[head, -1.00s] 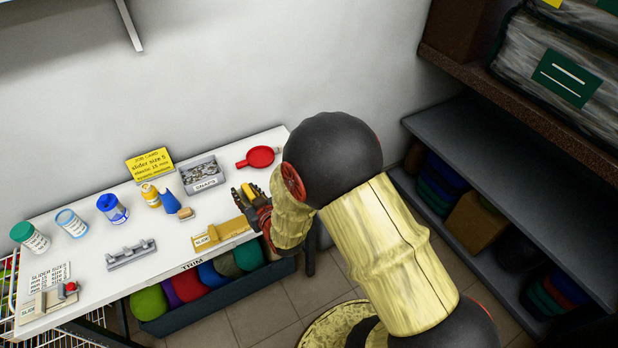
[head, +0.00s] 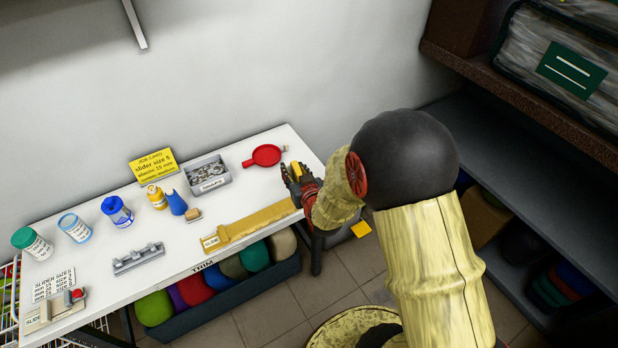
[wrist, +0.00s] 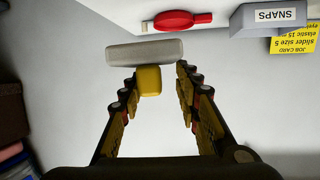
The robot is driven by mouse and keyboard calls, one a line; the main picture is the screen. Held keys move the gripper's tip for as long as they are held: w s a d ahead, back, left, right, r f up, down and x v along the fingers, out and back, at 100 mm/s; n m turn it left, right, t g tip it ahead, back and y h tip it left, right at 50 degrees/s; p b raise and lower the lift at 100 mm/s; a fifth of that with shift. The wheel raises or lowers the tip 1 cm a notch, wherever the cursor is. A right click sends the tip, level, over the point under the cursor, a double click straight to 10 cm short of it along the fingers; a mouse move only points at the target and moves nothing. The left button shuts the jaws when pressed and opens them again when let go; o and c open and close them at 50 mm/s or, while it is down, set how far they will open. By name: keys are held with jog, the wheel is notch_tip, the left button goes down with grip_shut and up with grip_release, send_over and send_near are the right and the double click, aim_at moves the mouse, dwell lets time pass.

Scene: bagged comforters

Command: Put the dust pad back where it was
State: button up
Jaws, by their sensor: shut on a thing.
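The dust pad, a pale grey bar (wrist: 145,52) with a yellow grip (wrist: 149,81), shows at the fingertips in the wrist view. My gripper (wrist: 155,80) is shut on the yellow grip, and the grey bar lies just past the fingertips. In the head view my gripper (head: 297,180) is over the right end of the white table (head: 140,225), with a bit of yellow between its dark fingers. The grey part is hidden there by the fingers. I cannot tell whether the pad touches the tabletop.
A red round dish with a handle (head: 266,155) lies just behind my gripper. The grey SNAPS tray (head: 208,183), yellow job card (head: 152,166) and long tan slide holder (head: 258,224) are to its left. Bottles and a grey rack (head: 138,259) stand further left.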

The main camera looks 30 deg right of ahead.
jog(key=s+d+r+b, duration=0.3)
jog(key=s+d, duration=0.1)
jog(key=d, duration=0.6)
jog(key=s+a+f+n+y, duration=0.1)
jog(key=a+f+n+y, duration=0.1)
jog(key=a+y, duration=0.15)
jog(key=shift+h, duration=0.25)
jog(key=w+f+b, duration=0.2)
jog(key=w+f, duration=0.1)
jog(key=w, duration=0.1)
jog(key=w+d+f+b, duration=0.1)
jog(key=w+f+b, duration=0.1)
jog(key=w+f, duration=0.1)
jog(key=w+d+f+b, duration=0.1)
jog(key=w+f+b, duration=0.1)
jog(key=w, duration=0.3)
jog(key=shift+w+d+f, duration=0.1)
jog(key=shift+w+f, duration=0.25)
jog(key=shift+f, duration=0.35)
jog(key=shift+w+f+b, duration=0.15)
jog(key=shift+b, duration=0.15)
notch_tip(320, 180, down, 3)
jog(key=shift+w+f+b, duration=0.1)
jog(key=shift+f+b, duration=0.1)
jog(key=shift+b, duration=0.85)
jog(key=shift+r, duration=0.1)
